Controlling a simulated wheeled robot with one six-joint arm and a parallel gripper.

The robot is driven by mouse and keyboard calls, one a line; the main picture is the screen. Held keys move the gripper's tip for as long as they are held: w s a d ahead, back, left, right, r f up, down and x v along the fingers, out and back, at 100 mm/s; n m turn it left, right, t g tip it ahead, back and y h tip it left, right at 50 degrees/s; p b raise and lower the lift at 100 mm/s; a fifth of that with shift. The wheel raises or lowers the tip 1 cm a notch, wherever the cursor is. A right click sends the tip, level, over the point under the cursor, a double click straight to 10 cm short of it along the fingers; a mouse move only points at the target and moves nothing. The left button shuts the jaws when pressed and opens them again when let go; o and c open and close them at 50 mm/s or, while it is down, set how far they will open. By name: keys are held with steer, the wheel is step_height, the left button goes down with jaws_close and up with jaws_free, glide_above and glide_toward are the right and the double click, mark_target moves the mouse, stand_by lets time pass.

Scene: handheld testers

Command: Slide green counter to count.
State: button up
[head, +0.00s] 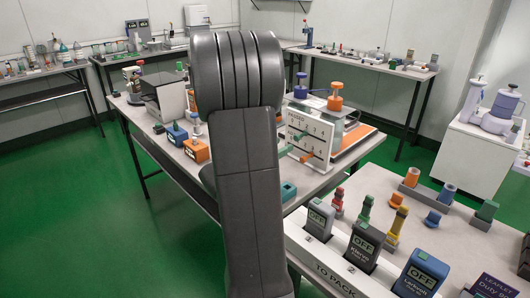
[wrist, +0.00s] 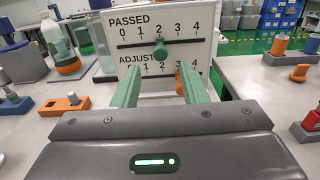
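The white counter board (wrist: 208,22) stands upright in front of my gripper, with an upper scale marked PASSED and a lower one marked ADJUST, each running 0 to 4. The green counter (wrist: 160,48) is a knob on the upper slot, below the 2. An orange counter (wrist: 180,80) sits on the lower scale near 3, partly hidden by my right finger. My gripper (wrist: 159,72) is open and empty; its green fingers are wide apart, with the green counter above and between the tips in the picture. In the head view the board (head: 318,128) is beside my arm, which hides the gripper.
A clear bottle with an orange base (wrist: 62,50) stands left of the board. An orange block with a peg (wrist: 65,104) lies nearer on the left. Blue and orange weights (head: 336,100) stand behind the board.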

mark_target(296, 138)
steer(key=shift+v, duration=2.9)
steer(key=b+x, duration=0.1)
steer(key=x, duration=1.3)
steer(key=shift+s, duration=0.1)
